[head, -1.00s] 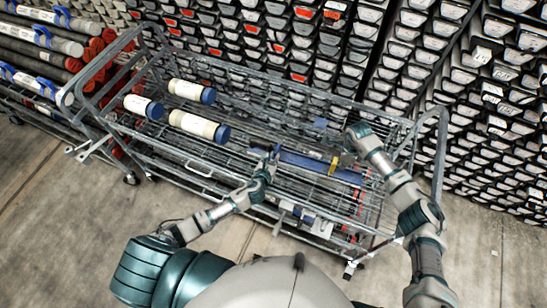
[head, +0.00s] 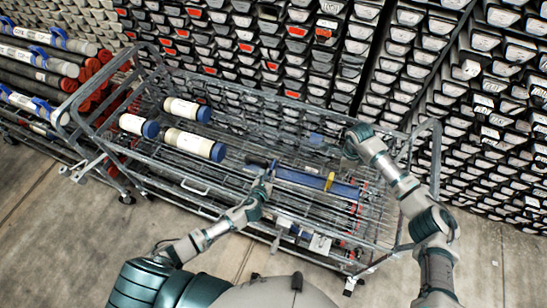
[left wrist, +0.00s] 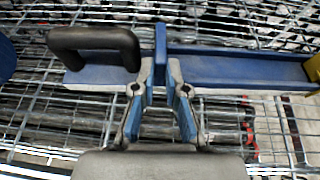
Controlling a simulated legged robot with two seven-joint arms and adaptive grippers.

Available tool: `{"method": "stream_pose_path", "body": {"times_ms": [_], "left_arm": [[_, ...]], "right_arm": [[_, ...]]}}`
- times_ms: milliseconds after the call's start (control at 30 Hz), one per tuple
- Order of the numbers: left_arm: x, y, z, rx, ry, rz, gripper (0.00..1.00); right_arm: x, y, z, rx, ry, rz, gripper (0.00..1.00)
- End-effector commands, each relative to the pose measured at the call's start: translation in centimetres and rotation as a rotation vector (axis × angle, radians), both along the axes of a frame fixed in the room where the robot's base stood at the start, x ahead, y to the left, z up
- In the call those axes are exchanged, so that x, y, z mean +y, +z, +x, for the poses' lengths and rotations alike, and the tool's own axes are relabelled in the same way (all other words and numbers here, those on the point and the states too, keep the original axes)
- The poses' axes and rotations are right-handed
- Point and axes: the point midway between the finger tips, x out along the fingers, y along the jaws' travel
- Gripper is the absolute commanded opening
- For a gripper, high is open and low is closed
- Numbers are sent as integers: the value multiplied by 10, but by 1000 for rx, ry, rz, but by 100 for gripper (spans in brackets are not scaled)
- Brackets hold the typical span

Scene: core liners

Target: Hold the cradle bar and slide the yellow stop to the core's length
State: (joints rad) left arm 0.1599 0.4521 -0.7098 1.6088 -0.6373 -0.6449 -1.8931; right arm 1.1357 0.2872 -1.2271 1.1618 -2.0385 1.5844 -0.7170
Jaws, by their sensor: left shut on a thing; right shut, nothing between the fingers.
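The blue cradle bar (head: 300,177) lies across the right part of the wire cart. In the left wrist view the bar (left wrist: 240,70) has a black handle (left wrist: 95,45) at its left part. The yellow stop (head: 329,181) sits on the bar towards its right end, and its edge shows in the left wrist view (left wrist: 312,68). My left gripper (head: 267,172) is shut on the bar, right of the handle, at an upright blue plate. My right gripper (head: 347,150) is shut and empty, behind and above the stop, apart from it. Three white cores with blue caps (head: 187,110) lie at the left.
The wire cart (head: 190,187) has raised rails on all sides, with tall end frames. Racks of core trays (head: 270,50) stand close behind it. A rack of long tubes (head: 40,65) is at the left. The concrete floor in front is clear.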

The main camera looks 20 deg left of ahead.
Motion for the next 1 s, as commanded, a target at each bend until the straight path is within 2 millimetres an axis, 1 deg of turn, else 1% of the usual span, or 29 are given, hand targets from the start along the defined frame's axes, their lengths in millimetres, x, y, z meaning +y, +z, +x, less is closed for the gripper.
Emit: {"method": "stream_pose_path", "body": {"times_ms": [100,133,167,200,233,267,533,667,767,1000], "left_arm": [[0,1,1,-3,0,0,0],[0,1,1,-3,0,0,14],[0,1,1,-2,0,0,22],[0,1,1,-2,0,0,32],[0,1,1,-2,0,0,40],[0,1,1,-2,0,0,41],[0,0,0,0,0,0,41],[1,3,-10,1,0,1,41],[1,10,-26,1,-1,1,41],[4,31,-76,1,-1,1,41]], "right_arm": [[0,0,0,0,0,0,0],[0,0,0,0,0,0,0],[0,0,0,0,0,0,0],[0,0,0,0,0,0,0],[0,0,0,0,0,0,0],[0,0,0,0,0,0,0],[0,-1,0,0,0,0,0],[0,0,0,0,1,0,0],[0,0,0,0,0,0,0],[0,0,0,0,0,0,0]]}}
